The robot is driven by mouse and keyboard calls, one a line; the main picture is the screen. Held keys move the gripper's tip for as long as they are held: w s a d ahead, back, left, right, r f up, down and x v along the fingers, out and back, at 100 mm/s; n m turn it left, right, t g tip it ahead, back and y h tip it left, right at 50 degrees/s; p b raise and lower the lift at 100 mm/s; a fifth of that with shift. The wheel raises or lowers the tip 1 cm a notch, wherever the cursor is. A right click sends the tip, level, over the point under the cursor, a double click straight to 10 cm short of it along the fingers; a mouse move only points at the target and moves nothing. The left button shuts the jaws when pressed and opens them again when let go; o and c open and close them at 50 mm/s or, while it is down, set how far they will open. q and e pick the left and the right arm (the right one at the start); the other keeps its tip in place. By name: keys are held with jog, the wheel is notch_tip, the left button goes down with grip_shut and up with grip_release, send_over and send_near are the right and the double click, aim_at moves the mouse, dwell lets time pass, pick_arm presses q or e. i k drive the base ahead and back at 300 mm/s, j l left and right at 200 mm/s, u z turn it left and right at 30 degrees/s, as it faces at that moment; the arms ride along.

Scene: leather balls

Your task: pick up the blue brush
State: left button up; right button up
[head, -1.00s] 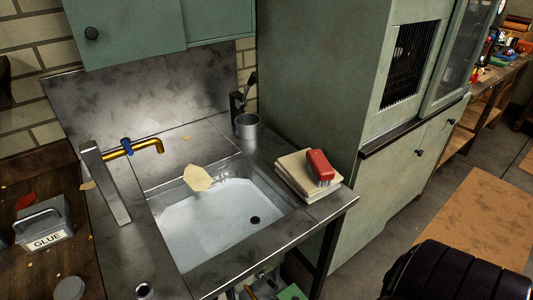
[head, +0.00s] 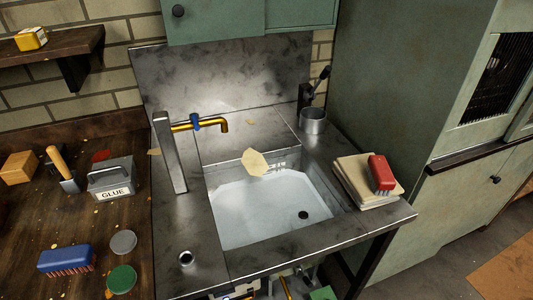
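The blue brush (head: 66,259) lies on the dark wooden workbench (head: 120,215) at the lower left of the head view. Its blue back faces up and reddish bristles show along its lower front side. Neither of my grippers is in the view, so their state does not show.
Near the brush lie a grey lid (head: 123,242) and a green lid (head: 121,279). Behind are a grey GLUE box (head: 111,181), a wooden-handled tool (head: 63,168) and a wooden block (head: 18,167). A metal sink (head: 265,215) stands right; a red brush (head: 381,173) tops folded cloths (head: 352,170).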

aim_at(68, 260)
jog(key=u, duration=1.6)
